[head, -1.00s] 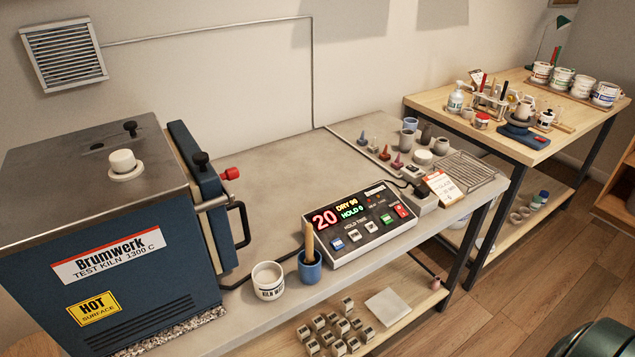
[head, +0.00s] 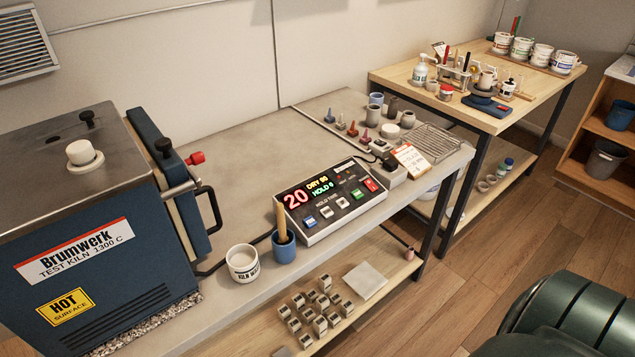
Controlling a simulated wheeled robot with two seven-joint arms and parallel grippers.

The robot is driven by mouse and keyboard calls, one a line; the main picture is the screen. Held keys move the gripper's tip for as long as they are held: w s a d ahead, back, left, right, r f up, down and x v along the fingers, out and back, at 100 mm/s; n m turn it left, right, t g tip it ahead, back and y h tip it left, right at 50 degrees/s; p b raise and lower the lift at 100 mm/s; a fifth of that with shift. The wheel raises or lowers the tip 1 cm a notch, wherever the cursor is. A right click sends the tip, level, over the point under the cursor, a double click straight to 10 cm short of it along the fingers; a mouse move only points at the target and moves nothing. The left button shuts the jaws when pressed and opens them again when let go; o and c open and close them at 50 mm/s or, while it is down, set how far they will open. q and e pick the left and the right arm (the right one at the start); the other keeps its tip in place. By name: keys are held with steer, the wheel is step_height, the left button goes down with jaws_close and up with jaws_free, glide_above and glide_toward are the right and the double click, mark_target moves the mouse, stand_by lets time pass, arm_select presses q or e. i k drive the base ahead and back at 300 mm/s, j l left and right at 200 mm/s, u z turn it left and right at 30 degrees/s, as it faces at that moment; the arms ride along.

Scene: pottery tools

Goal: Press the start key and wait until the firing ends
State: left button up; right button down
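The kiln controller (head: 330,202) is a pale box with a dark sloped panel on the grey bench. Neither of my grippers is in view.
A white cup (head: 243,263) and a blue cup with a wooden stick (head: 284,247) stand before the controller. Glaze cones, small pots and a wire rack (head: 432,143) lie behind. A wooden table (head: 420,76) and shelf (head: 600,150) stand right. A dark green rounded object (head: 575,315) fills the lower right.

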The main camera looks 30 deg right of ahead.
mark_target(356, 194)
steer(key=z, duration=1.35)
